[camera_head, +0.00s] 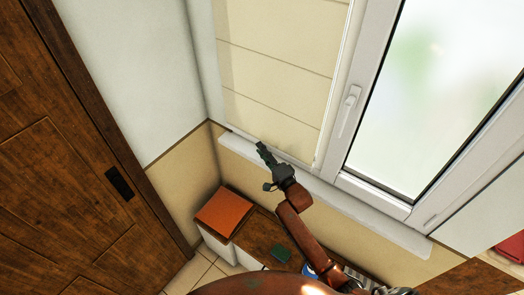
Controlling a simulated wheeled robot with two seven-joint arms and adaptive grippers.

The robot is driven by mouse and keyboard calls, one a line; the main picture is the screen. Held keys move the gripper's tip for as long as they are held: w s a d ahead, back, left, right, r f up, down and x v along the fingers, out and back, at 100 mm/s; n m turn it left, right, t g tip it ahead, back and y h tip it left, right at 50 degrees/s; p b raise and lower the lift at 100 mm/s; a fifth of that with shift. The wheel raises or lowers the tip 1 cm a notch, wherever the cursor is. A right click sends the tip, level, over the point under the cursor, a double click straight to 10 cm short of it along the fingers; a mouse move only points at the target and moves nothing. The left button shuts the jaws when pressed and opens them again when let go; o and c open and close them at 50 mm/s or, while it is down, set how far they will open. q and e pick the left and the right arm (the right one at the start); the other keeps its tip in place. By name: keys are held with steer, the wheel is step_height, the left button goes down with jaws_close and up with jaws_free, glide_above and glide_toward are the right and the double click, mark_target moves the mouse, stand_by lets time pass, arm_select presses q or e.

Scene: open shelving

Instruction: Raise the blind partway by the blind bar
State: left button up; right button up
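A cream blind (275,80) with horizontal seams hangs over the left part of the window, lowered to just above the sill. Its bottom edge with the blind bar (239,131) runs slantwise just above the sill. My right gripper (261,148) is dark and small in the picture, with its tip over the bar near the middle of the blind's lower edge. The gripper hides part of that edge. I cannot tell whether its fingers touch the bar or are closed on it. My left gripper does not show.
A white sill (370,216) runs below the window. The window handle (349,109) stands right of the blind. A brown door (75,170) is at left.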

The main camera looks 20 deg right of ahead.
steer(key=shift+w+f, duration=0.1)
steer(key=shift+w, duration=0.1)
jaws_close()
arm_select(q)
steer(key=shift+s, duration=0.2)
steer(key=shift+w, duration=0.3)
